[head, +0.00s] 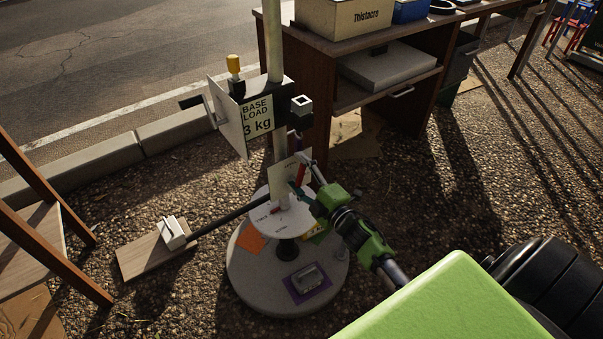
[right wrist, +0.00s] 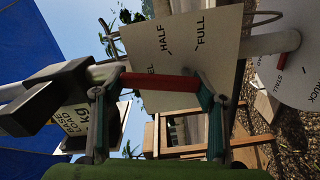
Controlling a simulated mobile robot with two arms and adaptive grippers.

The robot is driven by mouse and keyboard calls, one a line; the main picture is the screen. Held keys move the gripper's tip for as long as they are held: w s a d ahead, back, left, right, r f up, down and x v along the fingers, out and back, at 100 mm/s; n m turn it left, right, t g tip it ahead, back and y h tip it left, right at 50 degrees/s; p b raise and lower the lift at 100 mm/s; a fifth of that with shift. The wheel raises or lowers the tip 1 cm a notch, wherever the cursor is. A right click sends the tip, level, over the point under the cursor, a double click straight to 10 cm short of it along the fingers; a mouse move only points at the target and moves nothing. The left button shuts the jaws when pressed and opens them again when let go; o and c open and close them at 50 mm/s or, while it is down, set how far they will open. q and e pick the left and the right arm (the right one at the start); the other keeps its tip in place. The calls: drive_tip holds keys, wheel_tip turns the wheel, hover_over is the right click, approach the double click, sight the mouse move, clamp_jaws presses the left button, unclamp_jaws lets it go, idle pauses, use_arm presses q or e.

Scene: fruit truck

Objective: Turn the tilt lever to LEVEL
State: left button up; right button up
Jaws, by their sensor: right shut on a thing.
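The tilt lever is a red bar (right wrist: 160,82) in front of a white plate (right wrist: 185,48) marked HALF and FULL. A third label, partly hidden, shows only its end, "EL", right beside the bar. In the head view the red lever (head: 301,175) and its plate (head: 283,178) are on the post of a stand, above a round white disc (head: 265,212). My right gripper (head: 306,181) is at the lever. In the right wrist view its two fingers (right wrist: 157,88) are shut on the red bar, one at each end. My left gripper is not in view.
A black box with a BASE LOAD 3 kg sign (head: 257,118) is higher on the post. The stand has a wide round base (head: 250,285). A dark bar runs left to a wooden board (head: 150,254).

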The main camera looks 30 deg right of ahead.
drive_tip(key=shift+a+n+b, duration=0.3)
drive_tip(key=shift+a+n, duration=0.1)
drive_tip(key=shift+n, duration=0.8)
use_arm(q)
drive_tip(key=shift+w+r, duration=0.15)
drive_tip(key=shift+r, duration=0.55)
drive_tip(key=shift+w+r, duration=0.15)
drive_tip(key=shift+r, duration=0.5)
use_arm(e)
drive_tip(key=shift+a+n, duration=0.15)
drive_tip(key=shift+n, duration=0.35)
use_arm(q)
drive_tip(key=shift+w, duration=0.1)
use_arm(e)
drive_tip(key=o, duration=1.7)
drive_tip(key=shift+c, duration=0.2)
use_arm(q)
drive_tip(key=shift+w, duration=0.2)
use_arm(e)
drive_tip(key=shift+s, duration=0.15)
